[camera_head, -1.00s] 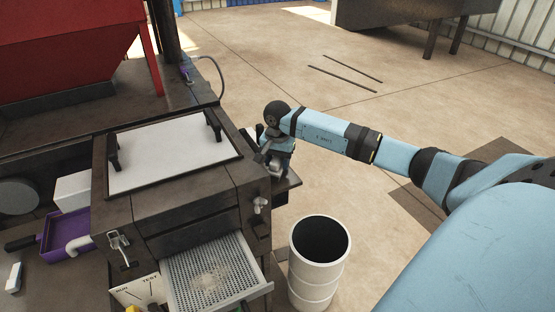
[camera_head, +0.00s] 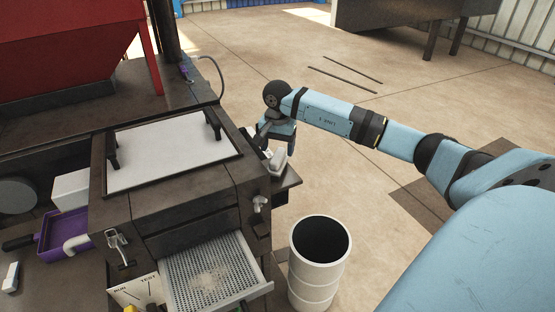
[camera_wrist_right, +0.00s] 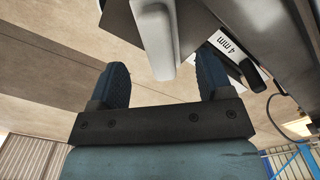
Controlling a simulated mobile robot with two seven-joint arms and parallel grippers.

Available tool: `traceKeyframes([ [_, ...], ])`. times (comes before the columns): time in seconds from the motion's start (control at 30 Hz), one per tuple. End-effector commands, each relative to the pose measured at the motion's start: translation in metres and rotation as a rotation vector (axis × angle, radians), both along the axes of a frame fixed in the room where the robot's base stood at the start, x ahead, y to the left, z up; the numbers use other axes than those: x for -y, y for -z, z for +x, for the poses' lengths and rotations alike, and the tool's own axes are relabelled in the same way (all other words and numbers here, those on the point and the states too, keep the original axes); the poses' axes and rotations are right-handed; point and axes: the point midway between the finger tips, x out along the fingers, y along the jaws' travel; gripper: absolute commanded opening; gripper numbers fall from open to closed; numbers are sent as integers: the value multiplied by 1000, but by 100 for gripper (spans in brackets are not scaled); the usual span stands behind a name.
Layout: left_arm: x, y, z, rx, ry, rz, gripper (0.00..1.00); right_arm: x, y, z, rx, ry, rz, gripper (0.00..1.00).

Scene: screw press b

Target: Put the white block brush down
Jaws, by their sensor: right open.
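The white block brush (camera_head: 278,164) rests on the small dark side shelf (camera_head: 290,180) at the right of the machine. My right gripper (camera_head: 271,145) is just behind and above it in the head view. In the right wrist view the fingers of the right gripper (camera_wrist_right: 162,72) are spread wide apart. The pale brush (camera_wrist_right: 155,32) extends between their tips, with visible gaps on both sides. The underside of the brush is hidden. My left gripper is not in view.
A white label reading "4 mm" (camera_wrist_right: 229,47) is beside the brush. A white open drum (camera_head: 319,278) stands on the floor below the shelf. A perforated tray (camera_head: 215,280) sticks out of the machine front. Floor right of the shelf is clear.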

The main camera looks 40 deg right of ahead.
Motion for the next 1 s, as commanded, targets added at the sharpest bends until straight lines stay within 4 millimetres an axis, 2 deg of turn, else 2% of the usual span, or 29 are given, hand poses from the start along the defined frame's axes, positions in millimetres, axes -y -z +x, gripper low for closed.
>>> traceKeyframes([
  [0.03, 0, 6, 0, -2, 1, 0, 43, 1, -11, 1, 5, -1, -1, 73],
  [0.2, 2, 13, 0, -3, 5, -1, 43, 0, -44, 1, 3, -1, -1, 73],
  [0.4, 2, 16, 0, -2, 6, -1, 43, 0, -66, 0, 1, -1, 0, 73],
  [1.0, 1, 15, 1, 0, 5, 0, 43, 0, -70, 0, 0, 0, 1, 73],
])
